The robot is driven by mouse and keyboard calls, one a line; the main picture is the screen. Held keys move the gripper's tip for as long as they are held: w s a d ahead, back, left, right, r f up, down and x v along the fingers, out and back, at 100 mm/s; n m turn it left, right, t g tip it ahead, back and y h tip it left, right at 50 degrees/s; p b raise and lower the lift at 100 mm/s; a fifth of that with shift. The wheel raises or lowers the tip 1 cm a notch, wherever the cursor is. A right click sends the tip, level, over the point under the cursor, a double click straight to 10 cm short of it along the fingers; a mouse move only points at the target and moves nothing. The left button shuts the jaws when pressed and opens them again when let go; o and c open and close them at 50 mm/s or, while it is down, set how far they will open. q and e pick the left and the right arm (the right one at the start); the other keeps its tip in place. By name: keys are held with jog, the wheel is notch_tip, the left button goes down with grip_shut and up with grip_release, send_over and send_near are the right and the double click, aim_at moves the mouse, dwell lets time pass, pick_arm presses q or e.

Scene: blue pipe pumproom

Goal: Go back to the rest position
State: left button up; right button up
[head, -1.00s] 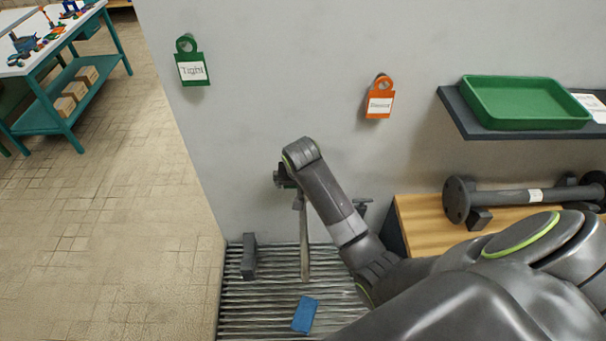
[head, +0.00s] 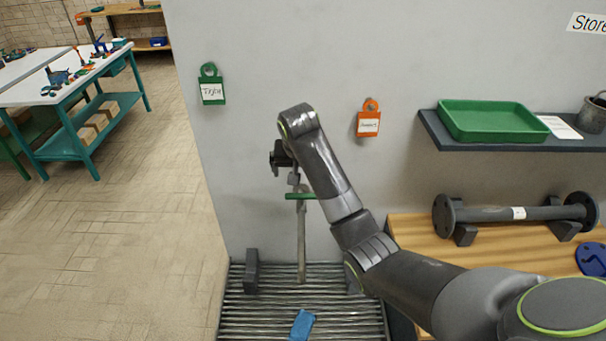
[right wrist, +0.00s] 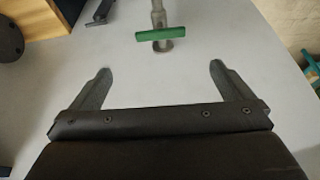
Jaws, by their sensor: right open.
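My right arm comes in from the right in the head view, its wrist raised in front of the grey wall. My right gripper (right wrist: 160,85) is open and empty in the right wrist view, its two fingers wide apart. In the head view its fingers are mostly hidden behind the wrist. A green T-handle (head: 301,196) on a grey upright stem stands just below the wrist in the head view. The handle also shows beyond the fingertips in the right wrist view (right wrist: 160,34), apart from them. My left gripper is in neither view.
A ribbed grating (head: 255,315) holds a blue block (head: 302,325) and a dark upright bracket (head: 251,271). A flanged pipe (head: 515,213) lies on the wooden bench. A green tray (head: 492,120) sits on the shelf. Green (head: 211,86) and orange (head: 369,120) tags hang on the wall. Floor at left is clear.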

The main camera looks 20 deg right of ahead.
jog(key=shift+w+f, duration=0.1)
jog(key=shift+w, duration=0.15)
jog(key=shift+s, duration=0.1)
